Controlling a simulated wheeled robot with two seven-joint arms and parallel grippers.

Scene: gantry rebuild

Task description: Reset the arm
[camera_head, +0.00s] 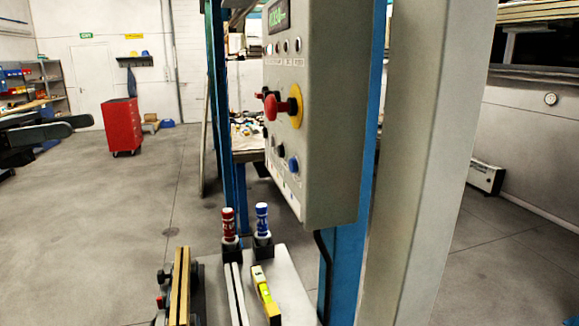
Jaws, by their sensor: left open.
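My left gripper (80,125) comes in from the left edge at mid-height. Its dark, rounded fingers are apart and hold nothing that I can see; the rest of the arm is out of frame. It is in front of the shelf area, far left of the control box. My right gripper does not show.
A grey control box (335,120) with a red emergency button (283,108) hangs close by on a blue post (345,265). Red (229,224) and blue (262,220) bottle-like items stand below, near a yellow level (264,291). A red cabinet (121,127) stands behind; the left floor is open.

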